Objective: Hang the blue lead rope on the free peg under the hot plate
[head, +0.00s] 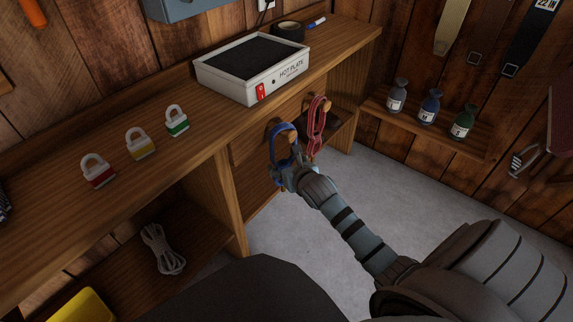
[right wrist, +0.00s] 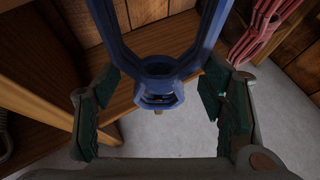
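The blue lead rope (head: 284,133) hangs upright as a long loop under the front of the hot plate (head: 243,88). Its top is at a wooden peg (head: 270,124), partly hidden; I cannot tell how fully the loop sits over it. My right gripper (head: 286,172) is at the rope's lower end. In the right wrist view the blue rope (right wrist: 158,68) comes down between the two green-padded fingers (right wrist: 158,95), with gaps at both sides, so they look open around it. A red lead rope (head: 316,128) hangs to the right on another peg. My left gripper is not in view.
The wooden bench (head: 60,220) holds red, yellow and green padlocks and a black tape roll (head: 289,32). A white rope bundle (head: 161,249) lies on the lower shelf. Several bottles stand on a low shelf (head: 420,127) at right. The grey floor between is clear.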

